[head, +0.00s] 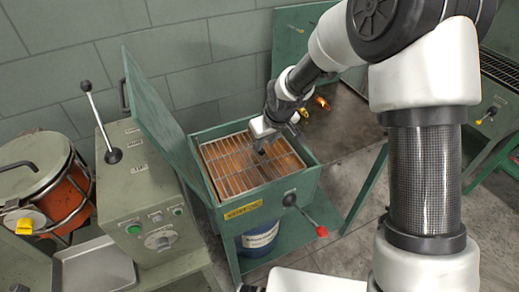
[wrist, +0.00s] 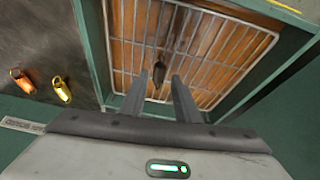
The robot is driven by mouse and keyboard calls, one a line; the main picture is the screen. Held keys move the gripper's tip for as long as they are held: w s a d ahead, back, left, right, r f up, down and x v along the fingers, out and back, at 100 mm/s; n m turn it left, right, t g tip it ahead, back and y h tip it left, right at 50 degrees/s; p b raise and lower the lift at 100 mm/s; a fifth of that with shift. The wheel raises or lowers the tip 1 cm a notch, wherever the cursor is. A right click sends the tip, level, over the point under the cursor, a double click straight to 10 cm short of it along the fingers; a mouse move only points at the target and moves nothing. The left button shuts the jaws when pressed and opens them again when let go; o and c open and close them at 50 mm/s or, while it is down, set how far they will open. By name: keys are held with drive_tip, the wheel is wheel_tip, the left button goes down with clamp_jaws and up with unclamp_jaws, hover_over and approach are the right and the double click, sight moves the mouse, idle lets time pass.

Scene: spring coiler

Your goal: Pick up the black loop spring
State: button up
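A small dark, elongated piece (wrist: 159,72), which looks like the black loop spring, is at the wire rack (wrist: 205,60) inside the green box. Its loop shape is too small to make out. My gripper (wrist: 158,78) is open, with its two fingers apart and pointing down at the rack. The dark piece shows between the fingertips in the wrist view; I cannot tell how far below them it is. In the head view my gripper (head: 262,160) is over the open box, and the dark piece cannot be told apart from the fingers.
The green box (head: 201,192) has its lid (head: 160,110) raised at left and a red-knobbed lever (head: 321,231) in front. An orange spring (wrist: 22,80) and a yellow one (wrist: 62,90) lie on the surface beside it. A control cabinet (head: 150,195) stands left.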

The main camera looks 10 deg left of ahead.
drive_tip(key=x, duration=0.5)
drive_tip(key=shift+w+f, duration=0.1)
drive_tip(key=shift+f, duration=0.25)
clamp_jaws()
wheel_tip(320, 180, up, 13)
drive_tip(key=p, duration=0.2)
wheel_tip(320, 180, up, 9)
drive_tip(key=p, duration=0.6)
hover_over(262, 150)
drive_tip(key=shift+d, duration=0.1)
